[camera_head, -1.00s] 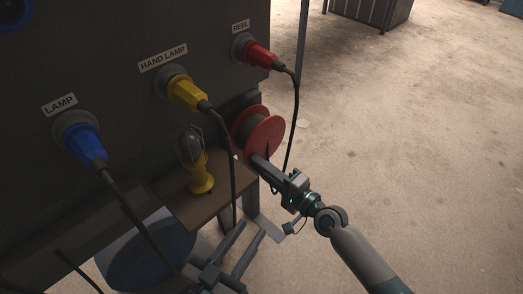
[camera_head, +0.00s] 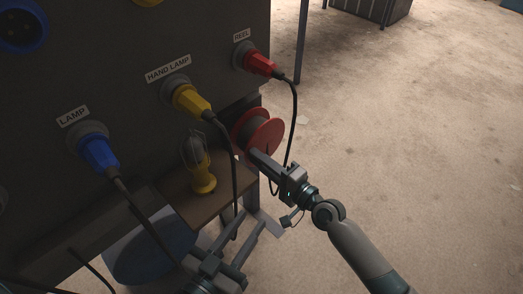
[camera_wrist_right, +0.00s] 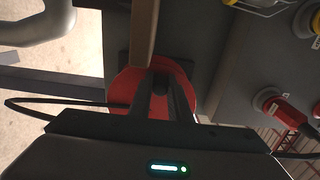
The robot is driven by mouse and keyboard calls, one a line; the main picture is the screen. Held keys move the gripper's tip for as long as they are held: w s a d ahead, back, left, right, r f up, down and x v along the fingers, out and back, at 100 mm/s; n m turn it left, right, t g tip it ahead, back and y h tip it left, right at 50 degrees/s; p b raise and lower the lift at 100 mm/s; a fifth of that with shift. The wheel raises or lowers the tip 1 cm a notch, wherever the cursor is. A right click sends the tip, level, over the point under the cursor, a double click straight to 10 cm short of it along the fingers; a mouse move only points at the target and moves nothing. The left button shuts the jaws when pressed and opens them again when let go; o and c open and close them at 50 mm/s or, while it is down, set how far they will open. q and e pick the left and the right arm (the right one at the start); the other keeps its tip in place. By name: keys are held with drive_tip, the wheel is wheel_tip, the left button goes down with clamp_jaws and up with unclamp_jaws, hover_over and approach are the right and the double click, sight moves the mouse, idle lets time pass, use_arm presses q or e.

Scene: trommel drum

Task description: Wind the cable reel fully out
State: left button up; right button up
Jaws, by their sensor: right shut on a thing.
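The red cable reel (camera_head: 265,136) hangs beside the panel's right edge, below the red plug (camera_head: 261,63) in the socket labelled REEL. A black cable (camera_head: 295,100) runs down from that plug towards the reel. My right gripper (camera_head: 254,154) is at the reel's outer face. In the right wrist view, its fingers (camera_wrist_right: 161,90) are shut on a dark crank knob (camera_wrist_right: 160,79) in front of the red reel disc (camera_wrist_right: 124,90). The crank arm is mostly hidden by the fingers. My left gripper (camera_head: 249,226) is low, apart from the reel, with its fingers spread and empty.
A yellow hand lamp (camera_head: 202,183) stands on a brown shelf (camera_head: 226,196) left of the reel. Yellow (camera_head: 191,101) and blue (camera_head: 99,153) plugs with hanging cables are in the panel. A blue round object (camera_head: 150,255) is below the shelf. The floor at right is clear.

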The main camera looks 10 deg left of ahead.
sight(263, 131)
drive_tip(key=shift+w+d+r+p, duration=0.15)
drive_tip(key=shift+w+r+p, duration=0.05)
drive_tip(key=shift+r+p, duration=0.4)
drive_tip(key=shift+w+d+r+p, duration=0.15)
drive_tip(key=shift+r+p, duration=0.2)
drive_tip(key=shift+r, duration=0.3)
drive_tip(key=shift+w+d+r, duration=0.25)
drive_tip(key=shift+w+r, duration=0.15)
drive_tip(key=shift+r, duration=0.15)
drive_tip(key=shift+w+d+r+p, duration=0.2)
drive_tip(key=shift+w+r+p, duration=0.1)
drive_tip(key=shift+r+p, duration=0.05)
drive_tip(key=shift+w+d+r, duration=0.3)
drive_tip(key=shift+w+d, duration=0.05)
drive_tip(key=shift+w, duration=0.15)
drive_tip(key=shift+w+d+r, duration=0.3)
drive_tip(key=shift+w+d, duration=0.05)
drive_tip(key=shift+w, duration=0.15)
